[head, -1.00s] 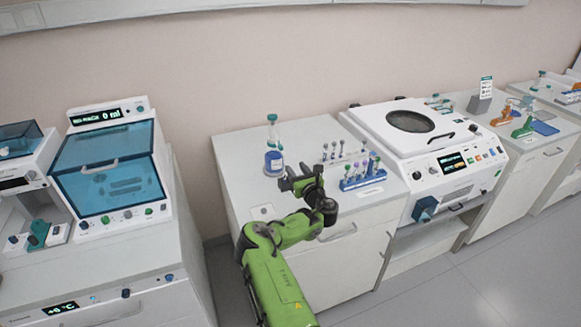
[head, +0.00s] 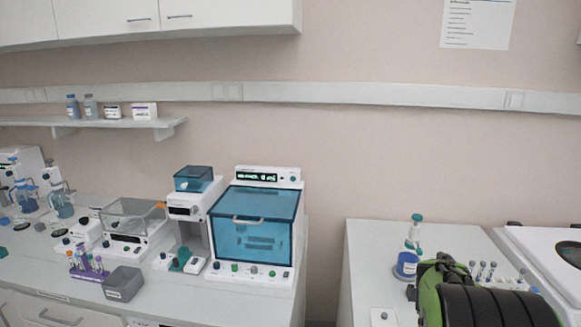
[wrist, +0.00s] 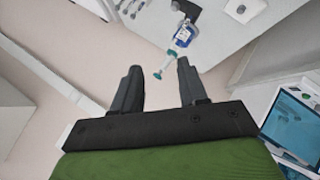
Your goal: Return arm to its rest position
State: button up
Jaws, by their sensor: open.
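My green arm (head: 485,300) shows at the lower right in the head view, folded in front of the right-hand bench. In the wrist view my gripper (wrist: 157,82) has its two dark fingers spread apart with nothing between them. A blue-labelled bottle with a teal-topped dispenser (wrist: 184,40) shows beyond the fingers, apart from them. In the head view this bottle (head: 407,264) stands on the bench left of my arm. The fingertips cannot be made out in the head view.
A teal-lidded machine (head: 253,235) stands on the left bench, with a grey block (head: 122,284) and a purple tube rack (head: 88,266) nearby. A gap separates the benches. A tube rack (head: 495,277) and a white machine (head: 545,245) are at the right.

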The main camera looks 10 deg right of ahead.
jog(key=s+a+r+m+y, duration=0.1)
jog(key=s+a+y, duration=0.15)
jog(key=a, duration=0.45)
jog(key=s+a+r+y, duration=0.2)
jog(key=s+a, duration=0.1)
jog(key=a, duration=0.3)
jog(key=s+a+f+g+y, duration=0.1)
jog(key=s+a+y, duration=0.2)
jog(key=s+a, duration=1.2)
jog(key=shift+s+f, duration=0.2)
jog(key=shift+s, duration=0.85)
jog(key=shift+s, duration=0.1)
